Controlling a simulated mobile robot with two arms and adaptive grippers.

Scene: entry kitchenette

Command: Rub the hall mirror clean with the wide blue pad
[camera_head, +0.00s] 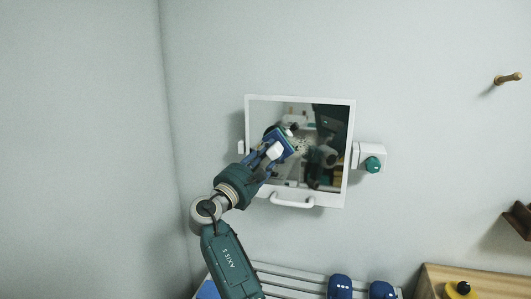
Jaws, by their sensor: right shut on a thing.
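The hall mirror (335,152) hangs on the wall in a white frame, with a white handle on its lower edge. My right gripper (272,153) is in front of the left half of the glass, shut on the blue pad (286,141). The pad is tilted and close to the glass; I cannot tell if it touches. A patch of dark specks (303,145) shows on the glass just right of the pad. The glass also reflects my arm and the room. My gripper and the pad hide part of the mirror's left side. My left gripper is not in view.
A white box with a green knob (372,164) is beside the mirror's right edge. A wooden peg (508,78) sticks out at upper right. Below are a slatted rack (275,279), blue shoes (341,287) and a wooden surface (500,283). The wall left of the mirror is bare.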

